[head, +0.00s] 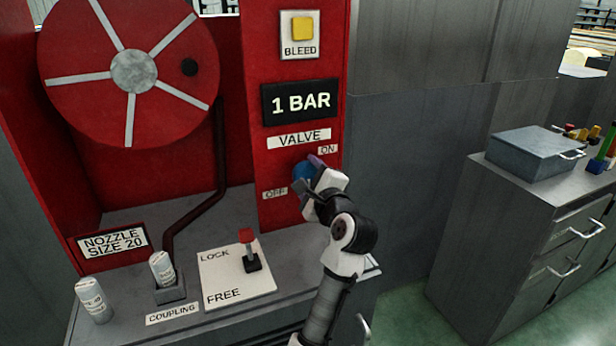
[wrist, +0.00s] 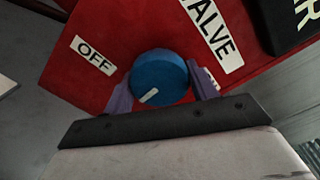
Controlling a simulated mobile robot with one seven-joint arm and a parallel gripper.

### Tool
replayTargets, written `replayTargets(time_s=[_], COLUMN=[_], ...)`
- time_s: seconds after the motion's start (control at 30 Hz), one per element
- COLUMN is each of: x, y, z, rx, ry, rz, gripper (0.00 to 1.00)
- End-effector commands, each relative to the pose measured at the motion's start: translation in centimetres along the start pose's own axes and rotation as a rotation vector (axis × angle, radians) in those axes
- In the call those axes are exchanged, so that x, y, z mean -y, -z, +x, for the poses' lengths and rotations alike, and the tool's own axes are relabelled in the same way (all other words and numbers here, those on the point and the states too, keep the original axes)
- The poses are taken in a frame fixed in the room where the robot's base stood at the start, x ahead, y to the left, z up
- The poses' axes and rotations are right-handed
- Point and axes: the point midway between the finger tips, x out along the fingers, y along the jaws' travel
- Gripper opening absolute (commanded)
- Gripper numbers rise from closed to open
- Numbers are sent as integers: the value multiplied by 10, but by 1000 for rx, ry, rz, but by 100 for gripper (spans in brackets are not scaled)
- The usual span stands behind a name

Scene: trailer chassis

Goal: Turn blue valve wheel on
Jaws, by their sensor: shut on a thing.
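The blue valve wheel (head: 301,170) is on the red panel below the VALVE label, between the OFF label at lower left and the ON label at upper right. In the head view my gripper (head: 309,173) covers much of it. In the wrist view the blue valve wheel (wrist: 160,76) is a round knob with a short white mark near its lower edge. My gripper (wrist: 163,92) has its purple fingers on both sides of the wheel, shut on it. The white mark lies toward the OFF label (wrist: 93,55) side and the gripper's palm. The ON label (head: 328,149) is mostly hidden in the wrist view.
A 1 BAR display (head: 300,102) and a yellow BLEED button (head: 302,29) are above. A red-handled lever (head: 247,240) on a LOCK/FREE plate and two nozzle cylinders stand on the grey ledge at left. A grey cabinet (head: 520,215) stands at right.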

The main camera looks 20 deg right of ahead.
Motion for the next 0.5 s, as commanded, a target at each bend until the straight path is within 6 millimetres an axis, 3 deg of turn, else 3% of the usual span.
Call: replayTargets(time_s=[0.5], x=[0], y=[1], z=[0], rx=[0], ry=[-1], rz=[-491], gripper=[35])
